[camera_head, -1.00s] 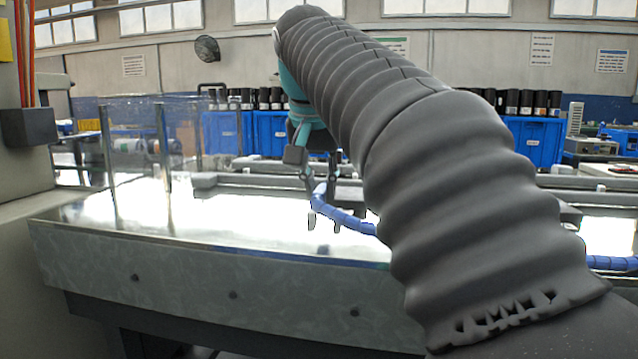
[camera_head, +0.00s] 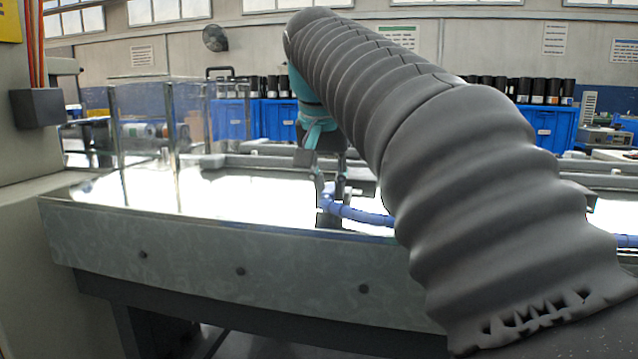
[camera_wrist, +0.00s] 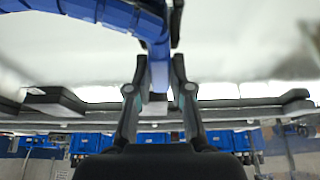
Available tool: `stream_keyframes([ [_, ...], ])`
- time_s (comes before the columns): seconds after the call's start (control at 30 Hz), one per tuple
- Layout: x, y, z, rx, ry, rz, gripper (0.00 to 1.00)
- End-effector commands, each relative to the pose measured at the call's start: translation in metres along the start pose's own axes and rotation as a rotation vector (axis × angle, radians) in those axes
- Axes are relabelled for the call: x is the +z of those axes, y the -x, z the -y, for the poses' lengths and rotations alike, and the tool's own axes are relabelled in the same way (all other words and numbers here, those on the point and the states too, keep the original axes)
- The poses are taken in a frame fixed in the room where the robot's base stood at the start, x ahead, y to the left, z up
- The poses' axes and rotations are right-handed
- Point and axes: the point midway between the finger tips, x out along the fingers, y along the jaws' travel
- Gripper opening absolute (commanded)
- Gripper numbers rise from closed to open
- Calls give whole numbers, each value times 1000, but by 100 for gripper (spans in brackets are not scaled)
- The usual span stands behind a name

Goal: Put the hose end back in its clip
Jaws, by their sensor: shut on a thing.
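A blue segmented hose (camera_head: 362,216) runs along the bright machine bed, and its end is at my gripper (camera_head: 332,200). In the wrist view the hose (camera_wrist: 158,45) comes in from the upper left, bends, and its end lies between the two fingers of my gripper (camera_wrist: 158,90). My gripper is shut on the hose end, low over the bed. A dark narrow piece stands right beside the hose at the top of the wrist view; I cannot tell whether it is the clip. I cannot make out the clip in the head view, where my arm hides part of the bed.
The machine bed has a grey front panel (camera_head: 200,249). A clear guard (camera_head: 145,130) stands on its left part. A grey rail (camera_wrist: 90,125) runs behind the hose. Blue bins (camera_head: 545,125) with dark cylinders stand farther back. The bed's left middle is clear.

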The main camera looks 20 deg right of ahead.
Motion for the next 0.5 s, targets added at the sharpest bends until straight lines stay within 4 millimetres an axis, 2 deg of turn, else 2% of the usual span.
stream_keyframes([
  [0.5,3,-7,0,1,0,1,0],
])
